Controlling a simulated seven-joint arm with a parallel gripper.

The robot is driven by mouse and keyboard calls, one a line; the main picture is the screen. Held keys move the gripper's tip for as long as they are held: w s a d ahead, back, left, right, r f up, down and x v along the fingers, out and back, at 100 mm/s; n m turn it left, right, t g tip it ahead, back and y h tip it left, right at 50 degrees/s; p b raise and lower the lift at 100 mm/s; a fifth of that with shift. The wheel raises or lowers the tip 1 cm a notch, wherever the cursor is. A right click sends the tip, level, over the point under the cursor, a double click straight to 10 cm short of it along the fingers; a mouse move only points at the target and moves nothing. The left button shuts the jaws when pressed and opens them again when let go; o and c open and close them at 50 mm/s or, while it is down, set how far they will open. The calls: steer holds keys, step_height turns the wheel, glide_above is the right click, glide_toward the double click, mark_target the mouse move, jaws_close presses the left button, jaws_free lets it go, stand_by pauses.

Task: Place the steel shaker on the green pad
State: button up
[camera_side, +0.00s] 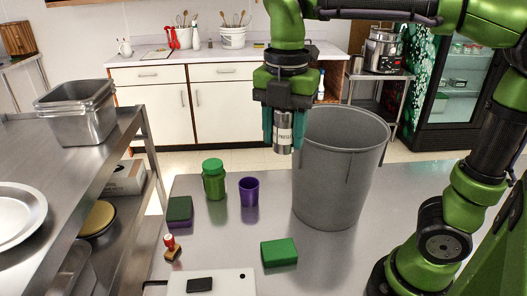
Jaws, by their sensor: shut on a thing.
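My gripper (283,127) is shut on the steel shaker (283,134), a small silver cylinder with a label. It holds the shaker upright in the air, in front of the upper left rim of a grey bin. A bright green block-like pad (279,252) lies on the steel table, lower down in the picture. A darker green pad (179,208) with a purple lower layer lies farther left. I cannot tell for certain which of the two is the green pad. Nothing rests on either.
The tall grey bin (335,180) stands close to the right of the shaker. A green jar (214,182), a purple cup (249,191) and a red-handled stamp (171,248) stand on the left. A white board (235,282) with a black block (199,285) lies at the front.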

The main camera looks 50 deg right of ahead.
mark_target(279, 250)
step_height(279, 250, down, 27)
stand_by(0.6)
steer(key=shift+f, duration=0.15)
steer(key=o, duration=1.1)
step_height(279, 250, up, 12)
steer(key=shift+r, duration=0.2)
steer(key=shift+f, duration=0.1)
